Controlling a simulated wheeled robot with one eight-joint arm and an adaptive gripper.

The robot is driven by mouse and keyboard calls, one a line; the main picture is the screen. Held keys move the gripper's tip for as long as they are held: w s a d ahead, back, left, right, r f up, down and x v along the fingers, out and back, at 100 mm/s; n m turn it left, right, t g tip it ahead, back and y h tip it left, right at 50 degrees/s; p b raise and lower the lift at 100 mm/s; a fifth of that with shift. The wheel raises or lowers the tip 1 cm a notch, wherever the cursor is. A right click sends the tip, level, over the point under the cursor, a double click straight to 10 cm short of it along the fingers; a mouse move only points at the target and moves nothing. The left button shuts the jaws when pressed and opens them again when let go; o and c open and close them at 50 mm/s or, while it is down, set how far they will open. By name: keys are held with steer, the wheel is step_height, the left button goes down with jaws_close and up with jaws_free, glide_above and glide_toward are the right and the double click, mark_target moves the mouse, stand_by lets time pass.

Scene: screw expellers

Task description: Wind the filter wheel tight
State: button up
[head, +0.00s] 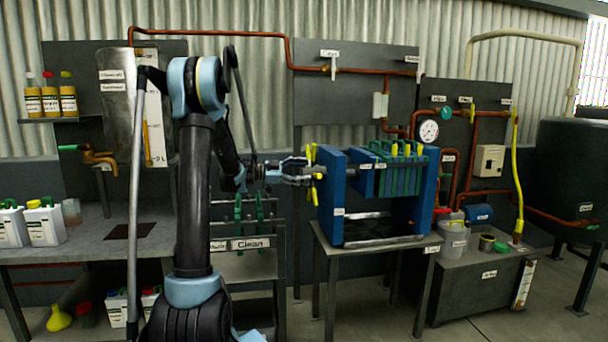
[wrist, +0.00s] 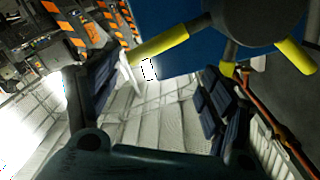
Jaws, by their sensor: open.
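The filter wheel (head: 313,154) has yellow handles and sits on the left end of the blue filter press (head: 333,199). In the wrist view, its dark hub (wrist: 262,18) is at the top right, with one yellow handle (wrist: 162,47) reaching left and another at the right edge. My gripper (head: 303,171) is at the wheel's left side, pointing at it. In the wrist view, my gripper (wrist: 160,85) has its two dark fingers wide apart with nothing between them. The left handle lies beyond the fingertips; I cannot tell whether they touch.
The press stands on a grey metal table (head: 378,246) with a tray below the plates. A rack labelled Clean (head: 250,244) stands to its left. Open floor lies in front.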

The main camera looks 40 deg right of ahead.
steer(key=v, duration=1.3)
steer(key=shift+a, duration=0.25)
stand_by(0.9)
steer(key=shift+s+f, duration=0.1)
steer(key=shift+f, duration=0.05)
